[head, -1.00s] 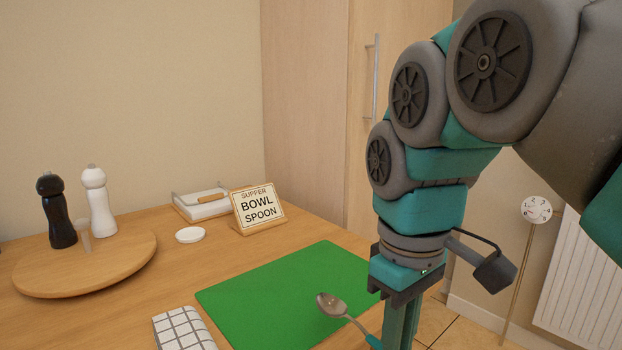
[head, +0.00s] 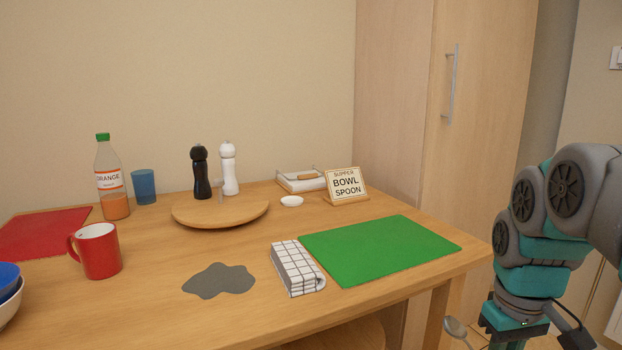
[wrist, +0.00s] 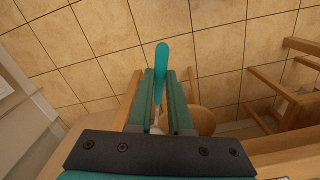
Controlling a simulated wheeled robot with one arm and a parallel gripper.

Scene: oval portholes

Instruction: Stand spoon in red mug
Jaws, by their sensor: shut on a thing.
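The red mug (head: 97,251) stands upright on the wooden table at the left of the head view, its handle to the left and its opening up. The spoon's metal bowl (head: 455,328) shows at the bottom right of the head view, beyond the table's right edge. In the wrist view the spoon's teal handle (wrist: 161,62) sticks out between the fingers. My gripper (wrist: 162,75) is shut on the spoon, over the floor. In the head view its fingertips are cut off by the bottom edge.
A grey puddle-like patch (head: 218,281) lies right of the mug. A checked cloth (head: 297,268) and green mat (head: 380,249) lie nearer my arm. Stacked bowls (head: 9,290) stand left, partly cut off. A round wooden board (head: 220,211) bears two mills. An orange bottle (head: 110,180) stands behind the mug.

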